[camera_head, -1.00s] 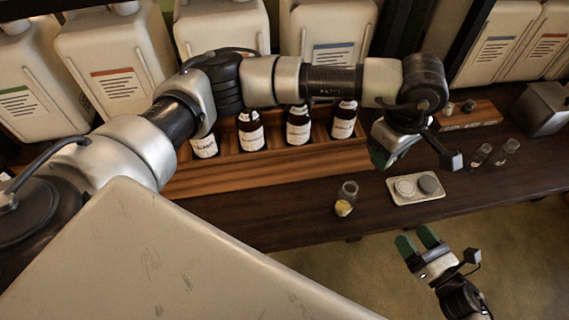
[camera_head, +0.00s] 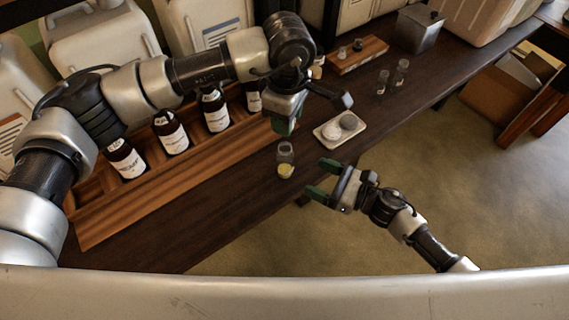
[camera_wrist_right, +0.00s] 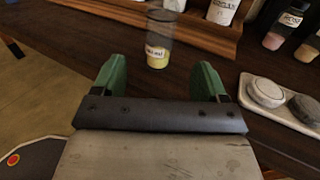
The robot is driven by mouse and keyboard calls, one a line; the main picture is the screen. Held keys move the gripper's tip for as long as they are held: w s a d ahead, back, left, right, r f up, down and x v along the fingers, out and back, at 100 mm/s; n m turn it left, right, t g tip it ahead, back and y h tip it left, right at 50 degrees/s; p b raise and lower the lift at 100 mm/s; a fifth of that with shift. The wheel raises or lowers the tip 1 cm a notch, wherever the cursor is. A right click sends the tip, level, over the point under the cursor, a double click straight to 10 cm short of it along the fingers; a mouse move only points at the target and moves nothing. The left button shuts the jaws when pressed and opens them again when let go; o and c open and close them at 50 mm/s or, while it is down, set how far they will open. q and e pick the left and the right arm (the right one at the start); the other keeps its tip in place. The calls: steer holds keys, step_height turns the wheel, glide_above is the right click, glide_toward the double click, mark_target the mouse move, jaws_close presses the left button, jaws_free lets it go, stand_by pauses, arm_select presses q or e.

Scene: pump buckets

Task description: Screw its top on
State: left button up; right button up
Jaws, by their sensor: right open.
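A small clear glass jar (camera_head: 285,161) with yellow contents stands upright and uncapped near the table's front edge. It also shows in the right wrist view (camera_wrist_right: 160,38), with a label, just ahead of the fingers. Beside it a pale tray (camera_head: 340,131) holds a white round lid (camera_head: 331,131) and a grey round lid (camera_head: 348,121). My right gripper (camera_head: 322,180) is open and empty, its green fingers pointing at the jar but not around it. My left gripper (camera_head: 284,122) hangs behind the jar, left of the tray; its fingers overlap, so its opening is unclear.
A wooden rack (camera_head: 185,170) with several brown labelled bottles stands on the left. Two small glass vials (camera_head: 392,78) stand beyond the tray. A metal box (camera_head: 419,28) and large canisters line the back. The dark table (camera_head: 235,190) is clear in front of the rack.

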mark_target(292, 167)
steer(key=x, duration=0.9)
steer(key=shift+w+a, duration=0.1)
jaws_close()
arm_select(q)
steer(key=shift+f, duration=2.5)
